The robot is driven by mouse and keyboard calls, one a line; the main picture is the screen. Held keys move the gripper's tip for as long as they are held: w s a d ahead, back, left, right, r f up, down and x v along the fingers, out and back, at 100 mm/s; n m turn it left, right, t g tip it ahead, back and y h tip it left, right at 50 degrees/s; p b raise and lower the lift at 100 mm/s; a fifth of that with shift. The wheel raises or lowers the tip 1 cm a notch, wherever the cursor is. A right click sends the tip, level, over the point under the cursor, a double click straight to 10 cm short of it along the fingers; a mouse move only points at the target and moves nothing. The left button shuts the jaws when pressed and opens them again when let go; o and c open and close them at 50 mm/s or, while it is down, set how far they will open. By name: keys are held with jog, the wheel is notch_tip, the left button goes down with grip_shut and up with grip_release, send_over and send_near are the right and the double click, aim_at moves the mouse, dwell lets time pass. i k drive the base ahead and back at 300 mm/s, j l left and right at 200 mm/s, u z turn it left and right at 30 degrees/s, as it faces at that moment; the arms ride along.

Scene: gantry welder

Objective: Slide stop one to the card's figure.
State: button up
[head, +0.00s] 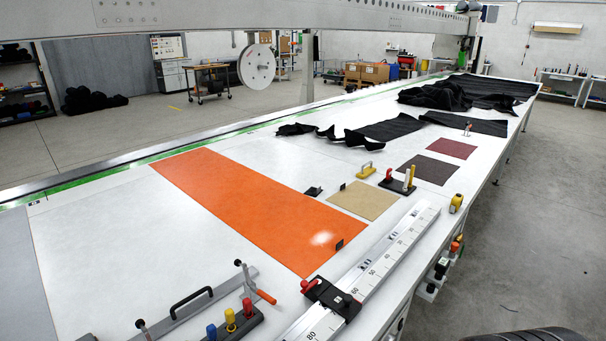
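A long white rule (385,262) with printed numbers lies along the table's near right edge. A black sliding stop (332,298) with a red knob (308,285) sits across it, between the numbers 80 and 60 that I can read. A small white mark on the stop is too small to read. I cannot tell for certain that this is stop one. No card with a readable figure shows. My gripper is not in view.
On the white table (110,256) lie an orange sheet (245,205), a tan sheet (363,200), black fabric (440,95) and a clamp bar with a black handle (191,300). Colored knobs (231,320) stand left of the rule. A grey gantry beam (250,15) spans above.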

aim_at(345, 304)
jog(key=u, duration=3.05)
jog(key=z, duration=2.85)
jog(key=i+l, duration=0.15)
jog(key=i+l+u, duration=0.1)
jog(key=l, duration=0.25)
